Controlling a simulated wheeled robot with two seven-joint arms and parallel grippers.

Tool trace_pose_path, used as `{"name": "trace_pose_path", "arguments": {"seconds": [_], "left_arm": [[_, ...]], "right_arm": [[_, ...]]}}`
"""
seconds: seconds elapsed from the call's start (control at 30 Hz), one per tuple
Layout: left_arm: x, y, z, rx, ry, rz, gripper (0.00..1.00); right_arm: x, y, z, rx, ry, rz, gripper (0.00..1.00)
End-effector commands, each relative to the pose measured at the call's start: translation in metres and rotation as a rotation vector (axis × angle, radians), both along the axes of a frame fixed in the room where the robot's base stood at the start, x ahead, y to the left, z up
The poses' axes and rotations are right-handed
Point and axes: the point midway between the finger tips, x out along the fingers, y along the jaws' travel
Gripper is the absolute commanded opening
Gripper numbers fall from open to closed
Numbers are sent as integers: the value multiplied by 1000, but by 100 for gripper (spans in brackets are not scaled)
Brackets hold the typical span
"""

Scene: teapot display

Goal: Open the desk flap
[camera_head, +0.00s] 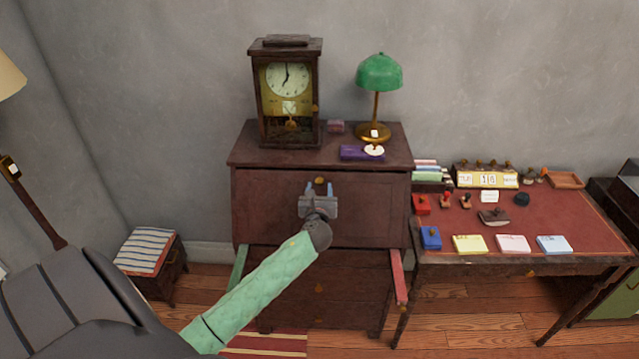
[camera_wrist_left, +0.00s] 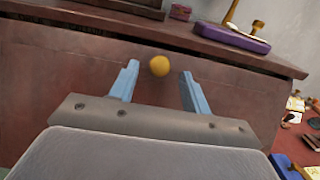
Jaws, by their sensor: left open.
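The desk flap (camera_head: 270,207) is the dark reddish wooden front panel of the bureau, and it stands upright and closed under the top. My left gripper (camera_head: 319,187) is in front of the flap's upper middle. Its two blue fingers are open. In the left wrist view a round yellow knob (camera_wrist_left: 159,66) shows on the flap (camera_wrist_left: 60,70), between and slightly beyond the fingertips of the left gripper (camera_wrist_left: 157,85). I cannot tell whether the fingers touch it. In the head view the gripper covers most of the knob. My right gripper is not in view.
A clock (camera_head: 288,95), a green lamp (camera_head: 379,75) and a purple box (camera_head: 358,153) stand on the bureau top. A green support (camera_head: 239,268) and a red one (camera_head: 398,277) stick out below the flap. A desk with stamps (camera_head: 570,225) stands at the right.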

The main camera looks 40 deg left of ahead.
Motion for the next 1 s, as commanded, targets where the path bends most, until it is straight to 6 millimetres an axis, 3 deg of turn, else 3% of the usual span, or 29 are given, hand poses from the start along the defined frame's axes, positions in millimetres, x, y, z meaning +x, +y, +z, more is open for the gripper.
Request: {"name": "trace_pose_path", "arguments": {"seconds": [0.2, 0.53, 0.57, 0.8, 1.0], "left_arm": [[16, 11, 1, -1, -1, 0, 48], [19, 13, 0, -2, -1, 0, 48], [19, 12, 0, -2, -1, 0, 46], [19, 12, 0, -2, -1, 0, 0], [19, 12, -1, -1, -2, 0, 0]], "right_arm": [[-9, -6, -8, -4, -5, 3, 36], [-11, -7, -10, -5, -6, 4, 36], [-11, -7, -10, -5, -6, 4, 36], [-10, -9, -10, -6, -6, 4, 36], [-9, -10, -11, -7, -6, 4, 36]]}}
